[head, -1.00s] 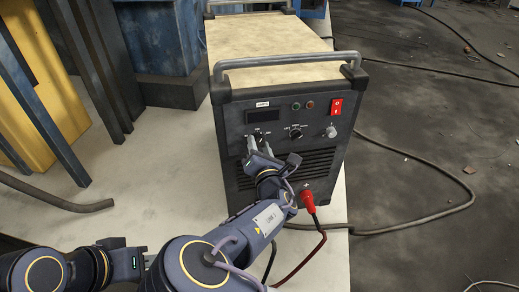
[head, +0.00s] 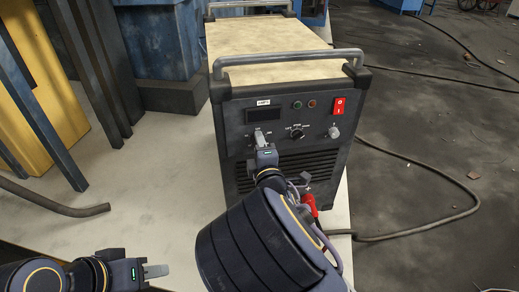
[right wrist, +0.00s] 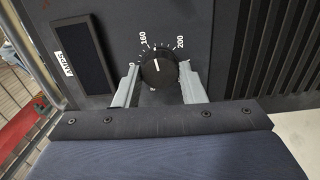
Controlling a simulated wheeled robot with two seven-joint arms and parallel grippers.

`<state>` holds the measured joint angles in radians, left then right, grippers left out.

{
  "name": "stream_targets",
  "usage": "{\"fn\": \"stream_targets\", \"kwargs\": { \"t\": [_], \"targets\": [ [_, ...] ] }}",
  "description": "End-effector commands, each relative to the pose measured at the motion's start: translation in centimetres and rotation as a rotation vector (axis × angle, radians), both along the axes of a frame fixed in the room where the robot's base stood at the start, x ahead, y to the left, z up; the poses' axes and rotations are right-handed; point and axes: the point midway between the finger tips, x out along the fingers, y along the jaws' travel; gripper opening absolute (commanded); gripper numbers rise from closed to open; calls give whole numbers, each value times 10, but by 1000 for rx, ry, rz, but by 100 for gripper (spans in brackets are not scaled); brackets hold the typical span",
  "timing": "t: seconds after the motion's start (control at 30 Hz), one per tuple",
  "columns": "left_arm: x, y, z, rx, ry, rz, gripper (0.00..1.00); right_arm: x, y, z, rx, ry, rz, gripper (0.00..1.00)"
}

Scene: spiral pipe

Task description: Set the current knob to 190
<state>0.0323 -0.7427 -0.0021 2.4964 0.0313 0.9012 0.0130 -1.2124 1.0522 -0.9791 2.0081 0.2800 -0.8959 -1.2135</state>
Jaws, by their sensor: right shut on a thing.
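The current knob (right wrist: 157,74) is black and round with a white pointer line, on the front panel of the dark machine (head: 290,107). In the right wrist view the pointer faces almost straight up, between the printed 160 and 200, nearer 160. My right gripper (right wrist: 160,88) is shut on the knob, one pale finger on each side. In the head view my right gripper (head: 262,140) covers most of the knob. The dark display (right wrist: 83,55) shows no readable number. My left gripper (head: 155,271) is low at the left, away from the machine; its finger gap is unclear.
Another knob (head: 296,132), a red power switch (head: 338,106) and a small light knob (head: 333,132) are on the panel's right side. A red cable plug (head: 309,203) sits below. Bare pale tabletop (head: 170,190) lies left of the machine.

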Motion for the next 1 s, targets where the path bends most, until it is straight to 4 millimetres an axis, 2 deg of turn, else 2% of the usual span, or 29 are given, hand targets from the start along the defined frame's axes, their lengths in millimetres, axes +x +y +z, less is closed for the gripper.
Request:
{"fn": "stream_targets", "kwargs": {
  "t": [0.5,1.0],
  "targets": [
    [0,0,-22,0,0,0,36,0,-1,-1,435,86,-2,14],
    [0,0,-29,0,0,0,36,0,-1,0,597,121,-2,14]
  ]
}}
